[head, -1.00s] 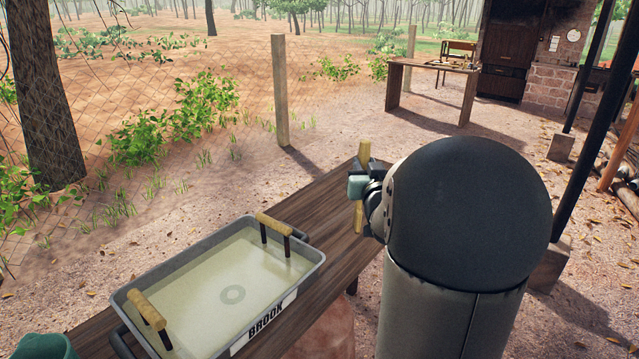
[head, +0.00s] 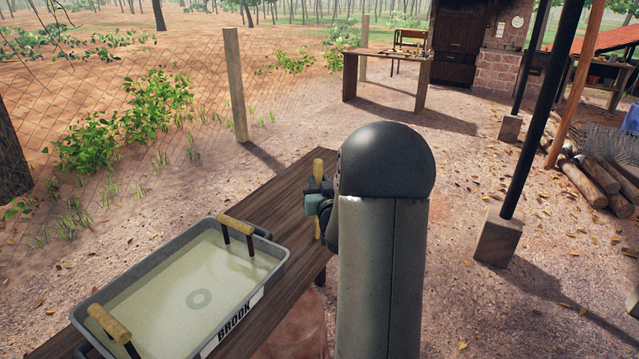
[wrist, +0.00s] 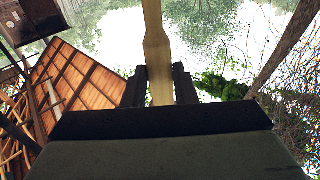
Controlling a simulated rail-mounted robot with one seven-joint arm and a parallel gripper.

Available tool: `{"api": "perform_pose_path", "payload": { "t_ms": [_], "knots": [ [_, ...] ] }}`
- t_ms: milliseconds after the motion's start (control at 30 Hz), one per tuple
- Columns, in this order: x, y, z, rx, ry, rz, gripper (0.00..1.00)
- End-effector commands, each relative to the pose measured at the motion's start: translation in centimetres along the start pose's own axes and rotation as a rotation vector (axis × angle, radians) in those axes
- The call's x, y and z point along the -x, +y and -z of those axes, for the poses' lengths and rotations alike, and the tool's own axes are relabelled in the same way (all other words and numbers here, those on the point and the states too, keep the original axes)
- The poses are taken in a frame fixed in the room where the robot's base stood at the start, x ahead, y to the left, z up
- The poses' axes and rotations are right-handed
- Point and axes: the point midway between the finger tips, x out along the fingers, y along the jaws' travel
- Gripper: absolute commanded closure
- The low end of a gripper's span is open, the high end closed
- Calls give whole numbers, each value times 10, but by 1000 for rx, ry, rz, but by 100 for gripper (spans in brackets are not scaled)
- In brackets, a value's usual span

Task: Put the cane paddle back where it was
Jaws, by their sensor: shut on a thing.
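The cane paddle (head: 318,170) is a pale, light-wood stick, held upright over the right part of the wooden table. My gripper (head: 316,196) is shut on it, and part of my arm hides the view just to the right.
A grey tray marked BROOK (head: 262,283), with pale liquid and two wooden-handled grips, stands on the wooden table (head: 285,205). Another table (head: 350,76) stands farther back. A dark post (head: 530,110) on a block and stacked logs (head: 585,185) are at the right.

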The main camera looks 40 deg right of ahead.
Motion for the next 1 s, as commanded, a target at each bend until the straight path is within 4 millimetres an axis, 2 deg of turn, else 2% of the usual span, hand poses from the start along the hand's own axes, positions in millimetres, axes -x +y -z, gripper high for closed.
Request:
{"api": "perform_pose_path", "payload": {
  "t_ms": [167,200,267,533,667,767,1000],
  "knots": [
    [0,0,-4,0,1,0,98],
    [0,0,-4,0,0,0,69],
    [0,0,-3,0,0,0,53],
    [0,0,-3,0,0,0,53],
    [0,0,4,0,-1,0,53],
    [16,1,-1,1,0,-1,53],
    [69,0,-2,1,0,-1,53]
  ]
}}
